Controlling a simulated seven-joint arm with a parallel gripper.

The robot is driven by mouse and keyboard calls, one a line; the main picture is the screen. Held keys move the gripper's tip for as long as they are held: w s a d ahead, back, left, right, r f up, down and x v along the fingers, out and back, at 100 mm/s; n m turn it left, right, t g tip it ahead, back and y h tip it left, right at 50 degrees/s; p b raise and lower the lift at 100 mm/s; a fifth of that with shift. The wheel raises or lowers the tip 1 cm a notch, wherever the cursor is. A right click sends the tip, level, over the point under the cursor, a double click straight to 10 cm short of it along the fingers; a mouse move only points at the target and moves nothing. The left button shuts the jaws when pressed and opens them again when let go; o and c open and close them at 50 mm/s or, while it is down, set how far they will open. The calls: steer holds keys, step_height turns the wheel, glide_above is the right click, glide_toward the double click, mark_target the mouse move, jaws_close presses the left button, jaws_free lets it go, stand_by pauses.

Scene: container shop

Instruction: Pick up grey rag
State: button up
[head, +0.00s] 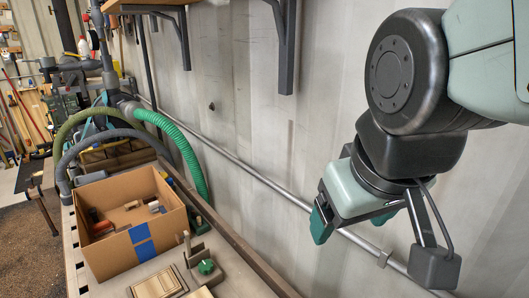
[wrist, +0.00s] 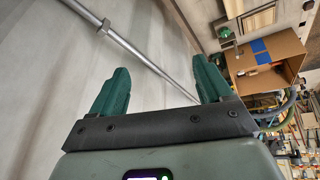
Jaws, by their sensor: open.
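I cannot make out a grey rag in either view. My gripper (head: 350,220) hangs in front of the wall at the right of the head view, to the right of the workbench and apart from it. In the wrist view its two green fingers (wrist: 161,70) are spread wide with nothing between them. Only the wall and a pipe show behind the fingers.
A cardboard box (head: 152,233) with blue tape and several small blocks inside stands on the workbench (head: 240,262). Green and grey hoses (head: 180,142) arch behind it. A metal pipe (head: 262,178) runs along the wall. A shelf bracket (head: 287,50) juts out above.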

steer(key=w+a+f+n+g, duration=0.3)
steer(key=a+f+n, duration=1)
steer(key=a+f, duration=0.3)
steer(key=s+a+f+n, duration=0.3)
steer(key=f, duration=0.3)
steer(key=s+a+f+n+g, duration=0.1)
steer(key=s+a+f+n, duration=0.2)
steer(key=f, duration=0.4)
steer(key=s+a+f+n, duration=0.4)
steer(key=f, duration=0.2)
steer(key=shift+s+f+g, duration=0.15)
steer(key=shift+s+g, duration=0.1)
steer(key=shift+g, duration=0.15)
steer(key=shift+w+a+f, duration=0.1)
steer(key=shift+w+f, duration=0.05)
steer(key=shift+f, duration=1.4)
steer(key=shift+w+f, duration=0.1)
steer(key=shift+f, duration=1.45)
